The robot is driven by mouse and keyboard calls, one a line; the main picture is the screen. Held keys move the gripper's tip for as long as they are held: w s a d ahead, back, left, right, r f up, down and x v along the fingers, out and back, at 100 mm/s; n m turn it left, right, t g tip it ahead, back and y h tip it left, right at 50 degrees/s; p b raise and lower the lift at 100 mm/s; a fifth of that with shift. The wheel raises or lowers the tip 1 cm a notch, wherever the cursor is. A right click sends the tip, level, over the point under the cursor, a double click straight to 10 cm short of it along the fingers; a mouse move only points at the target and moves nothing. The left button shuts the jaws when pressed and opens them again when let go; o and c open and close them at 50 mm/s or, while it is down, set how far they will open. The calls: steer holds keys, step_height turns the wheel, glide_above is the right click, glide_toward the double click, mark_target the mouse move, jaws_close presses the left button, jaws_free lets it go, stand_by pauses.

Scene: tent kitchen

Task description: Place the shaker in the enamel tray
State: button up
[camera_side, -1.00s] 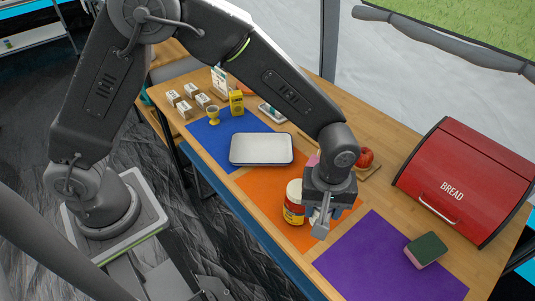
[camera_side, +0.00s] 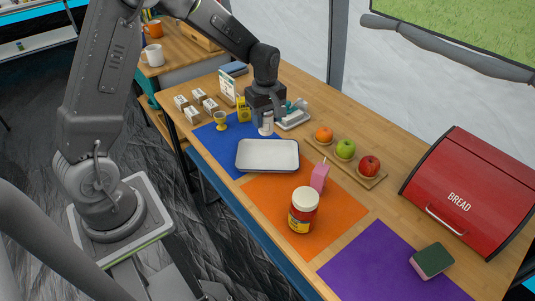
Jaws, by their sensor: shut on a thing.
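My gripper (camera_side: 265,113) points down beside the yellow box, above the far right part of the blue mat. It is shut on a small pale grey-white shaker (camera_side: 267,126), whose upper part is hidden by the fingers. I cannot tell whether the shaker touches the surface below. The enamel tray (camera_side: 268,167) is white with a dark rim. It lies empty across the blue and orange mats, nearer the camera than my gripper.
A yellow box (camera_side: 243,109) and yellow egg cup (camera_side: 220,121) stand left of my gripper; a butter dish (camera_side: 293,116) is close at right. A fruit board (camera_side: 368,181) lies farther right.

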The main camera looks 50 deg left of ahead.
steer(key=s+a+n, duration=0.3)
steer(key=s+a, duration=0.1)
steer(key=a, duration=0.9)
glide_above(267, 157)
step_height(267, 157, down, 12)
steer(key=shift+d+f, duration=0.1)
steer(key=shift+f, duration=1.9)
steer(key=shift+f, duration=0.1)
steer(key=o, duration=1)
steer(key=shift+c, duration=0.2)
